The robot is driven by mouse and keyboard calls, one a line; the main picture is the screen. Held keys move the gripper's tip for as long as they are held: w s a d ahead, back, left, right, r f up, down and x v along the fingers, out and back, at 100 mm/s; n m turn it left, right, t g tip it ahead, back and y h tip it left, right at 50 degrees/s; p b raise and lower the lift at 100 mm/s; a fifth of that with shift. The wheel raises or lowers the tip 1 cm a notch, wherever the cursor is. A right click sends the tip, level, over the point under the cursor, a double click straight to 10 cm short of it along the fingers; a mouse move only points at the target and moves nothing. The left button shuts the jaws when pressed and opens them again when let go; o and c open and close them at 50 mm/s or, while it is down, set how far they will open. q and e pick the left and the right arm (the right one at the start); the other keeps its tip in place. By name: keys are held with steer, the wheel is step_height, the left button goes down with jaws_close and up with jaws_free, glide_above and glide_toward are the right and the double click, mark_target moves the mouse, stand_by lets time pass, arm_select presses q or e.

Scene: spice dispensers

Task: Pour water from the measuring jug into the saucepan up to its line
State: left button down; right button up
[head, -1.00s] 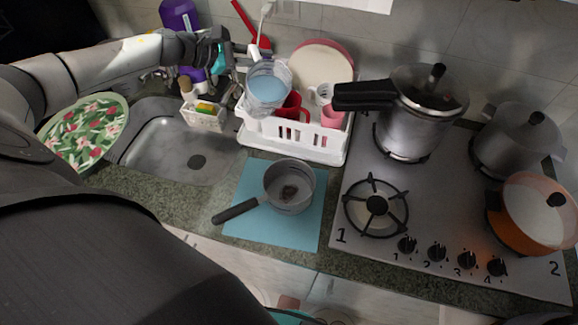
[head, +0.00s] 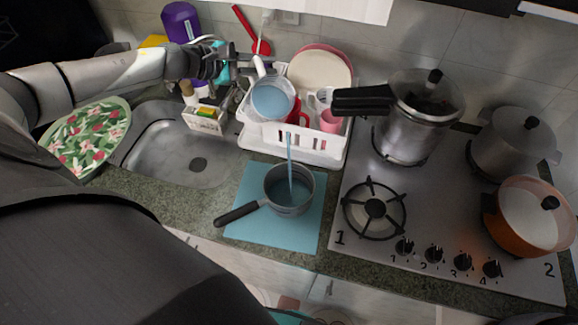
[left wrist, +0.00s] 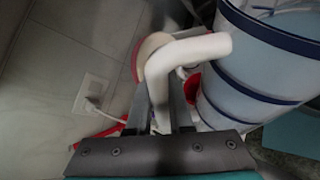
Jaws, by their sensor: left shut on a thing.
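The measuring jug (head: 272,101) is tilted toward the front, with blue water in it. A thin stream (head: 290,165) falls from it into the saucepan (head: 289,207), where blue liquid shows at the bottom. The saucepan sits on a blue mat (head: 297,233), its handle pointing left. Its line cannot be made out. My left gripper (head: 244,66) is shut on the jug's white handle. In the left wrist view the gripper (left wrist: 172,118) holds the handle, with the jug (left wrist: 258,85) at the right. My right gripper is not in view.
A white dish rack (head: 290,144) with plates and cups stands behind the saucepan, beneath the jug. The sink (head: 165,150) is to the left. The hob with a burner (head: 374,208), pressure cooker (head: 412,125) and orange pot (head: 530,218) is to the right.

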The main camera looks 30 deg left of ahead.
mark_target(271, 88)
arm_select(q)
steer(key=shift+s+d+r+m+y, duration=0.15)
steer(key=shift+d+r+m+y, duration=0.1)
steer(key=shift+m+y, duration=0.05)
stand_by(0.5)
steer(key=shift+s+d+r+m+t+p, duration=0.25)
steer(key=shift+d+r+m+t+p, duration=0.1)
steer(key=shift+m+t, duration=0.2)
stand_by(1.7)
steer(key=shift+s+d+f+m+t+y+b, duration=0.45)
steer(key=shift+m+b, duration=0.2)
steer(key=shift+b, duration=0.25)
stand_by(2.0)
steer(key=shift+w, duration=0.1)
steer(key=shift+s+d+r+m+y+b, duration=0.1)
steer(key=shift+s+d+m+y+b, duration=0.15)
steer(key=shift+m+b, duration=0.05)
stand_by(1.7)
